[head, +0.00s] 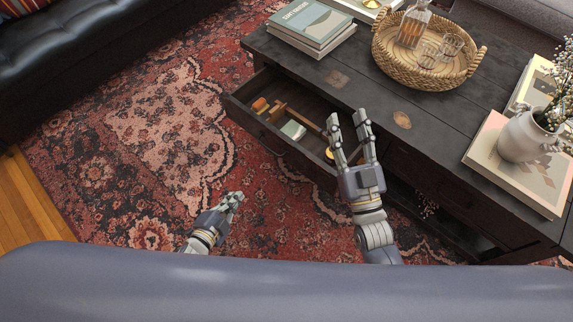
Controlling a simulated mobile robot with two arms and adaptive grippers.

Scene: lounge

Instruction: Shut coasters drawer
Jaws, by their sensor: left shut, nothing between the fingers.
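The coasters drawer (248,122) is pulled out of the long side of the dark wooden coffee table (440,110). Orange-brown pieces, a wooden divider-like piece (277,112), a pale green block (293,130) and something gold-coloured lie inside it. My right gripper (347,118) is open, its two fingers apart, and overlaps the drawer's right end in the picture. It hides part of that end; I cannot tell whether it touches the drawer. My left gripper (235,200) is shut and empty, low over the rug and apart from the drawer front.
On the tabletop are stacked books (312,27), a woven tray (398,72) with a decanter and glasses, and a white vase (522,137) by more books. A black sofa (95,55) stands at the upper left. The patterned rug (150,130) before the drawer is clear.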

